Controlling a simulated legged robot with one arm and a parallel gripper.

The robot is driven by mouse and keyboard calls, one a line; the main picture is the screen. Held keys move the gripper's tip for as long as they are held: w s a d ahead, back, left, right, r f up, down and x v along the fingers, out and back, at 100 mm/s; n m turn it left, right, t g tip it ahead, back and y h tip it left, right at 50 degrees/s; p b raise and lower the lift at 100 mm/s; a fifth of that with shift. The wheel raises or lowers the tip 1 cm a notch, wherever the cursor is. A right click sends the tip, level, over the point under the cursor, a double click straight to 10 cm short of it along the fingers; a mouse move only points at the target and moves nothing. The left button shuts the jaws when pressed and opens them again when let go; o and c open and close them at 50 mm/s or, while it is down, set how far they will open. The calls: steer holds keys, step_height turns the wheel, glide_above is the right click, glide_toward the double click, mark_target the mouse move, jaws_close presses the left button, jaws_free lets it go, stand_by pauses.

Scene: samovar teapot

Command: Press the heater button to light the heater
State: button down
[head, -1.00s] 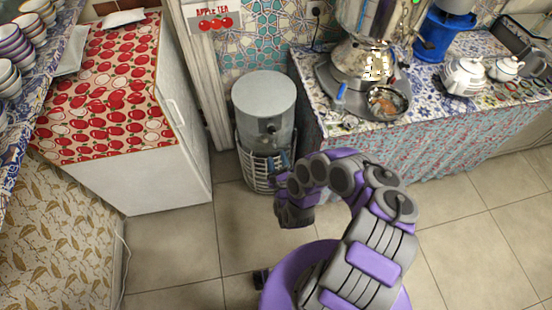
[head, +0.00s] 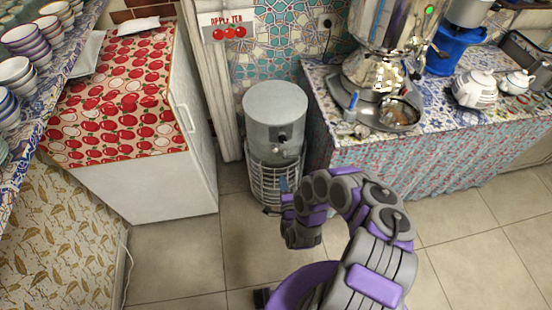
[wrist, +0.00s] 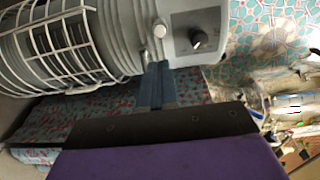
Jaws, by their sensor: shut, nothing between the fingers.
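The heater (head: 275,103) is a grey cylinder with a wire grille, standing on the floor. In the wrist view it lies sideways, with its grille (wrist: 62,45) at left and no glow visible inside. Its panel holds a dark knob (wrist: 198,38) and a small silver rounded piece (wrist: 159,28), which looks like the button. My gripper (wrist: 156,66) is shut and empty, its blue fingertips just below the silver piece in the wrist view. Contact cannot be told. In the head view my gripper (head: 284,186) is in front of the grille.
A table (head: 440,145) with a patterned cloth stands right of the heater and holds a samovar (head: 375,70), a tray and teapots. A white cabinet (head: 140,190) with an apple-print top stands at left. The tiled floor (head: 180,255) between is open.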

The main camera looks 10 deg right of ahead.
steer(key=shift+w+a, duration=0.1)
steer(key=shift+a, duration=0.15)
steer(key=shift+w, duration=0.1)
steer(key=b, duration=0.3)
glide_toward(275, 151)
steer(key=w, duration=0.7)
steer(key=shift+d+f, duration=0.15)
steer(key=shift+f, duration=0.15)
stand_by(0.4)
